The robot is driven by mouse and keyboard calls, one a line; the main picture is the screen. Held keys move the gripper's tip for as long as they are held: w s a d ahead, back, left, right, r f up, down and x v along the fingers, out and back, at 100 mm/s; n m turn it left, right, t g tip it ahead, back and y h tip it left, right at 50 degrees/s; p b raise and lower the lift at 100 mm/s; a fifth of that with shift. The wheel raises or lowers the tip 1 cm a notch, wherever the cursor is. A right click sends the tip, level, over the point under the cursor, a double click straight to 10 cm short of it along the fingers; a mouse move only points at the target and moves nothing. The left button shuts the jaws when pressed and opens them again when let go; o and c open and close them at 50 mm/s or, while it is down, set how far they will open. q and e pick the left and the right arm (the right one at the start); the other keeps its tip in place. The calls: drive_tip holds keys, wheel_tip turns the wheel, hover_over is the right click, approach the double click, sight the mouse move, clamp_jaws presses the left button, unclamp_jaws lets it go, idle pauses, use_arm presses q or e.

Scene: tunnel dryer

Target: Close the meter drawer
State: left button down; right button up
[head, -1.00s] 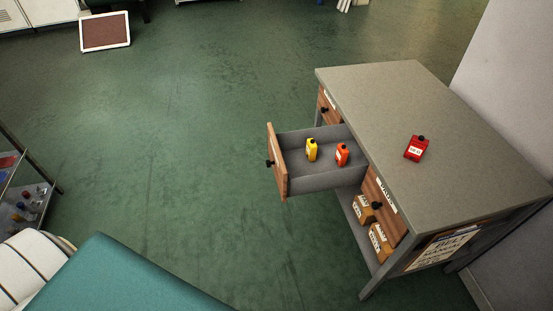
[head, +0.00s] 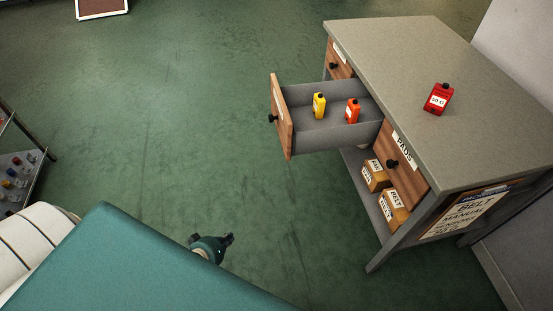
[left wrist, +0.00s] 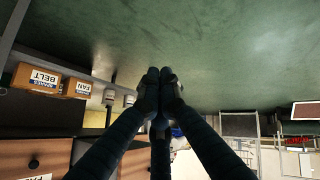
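One drawer of the grey-topped cabinet stands pulled out, with a wooden front (head: 281,117), a dark knob and a label too oblique to read. My right gripper is not in view.
A shut drawer labelled PADS (head: 398,160) is to the right, another shut one (head: 338,64) beyond. Boxes (head: 393,210) sit on the lower shelf. The green floor left of the drawer is clear.

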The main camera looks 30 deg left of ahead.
use_arm(q)
drive_tip(key=w+a+r+n+t+b, duration=0.2)
drive_tip(key=w+r+n+t+b, duration=0.3)
drive_tip(key=w, duration=0.4)
drive_tip(key=n+t+h+b, duration=0.3)
drive_tip(key=n+t+b, duration=0.1)
drive_tip(key=b, duration=0.6)
approach(285, 134)
drive_tip(key=s+a, duration=0.4)
drive_tip(key=s, duration=0.3)
drive_tip(key=shift+w+d+f, duration=0.1)
drive_tip(key=shift+w+d, duration=0.65)
drive_tip(key=shift+w, duration=1.3)
drive_tip(key=shift+w+d+f, duration=0.1)
drive_tip(key=shift+w+d, duration=0.7)
drive_tip(key=shift+w, duration=1.2)
drive_tip(key=shift+w+d, duration=0.75)
drive_tip(key=shift+w, duration=1.3)
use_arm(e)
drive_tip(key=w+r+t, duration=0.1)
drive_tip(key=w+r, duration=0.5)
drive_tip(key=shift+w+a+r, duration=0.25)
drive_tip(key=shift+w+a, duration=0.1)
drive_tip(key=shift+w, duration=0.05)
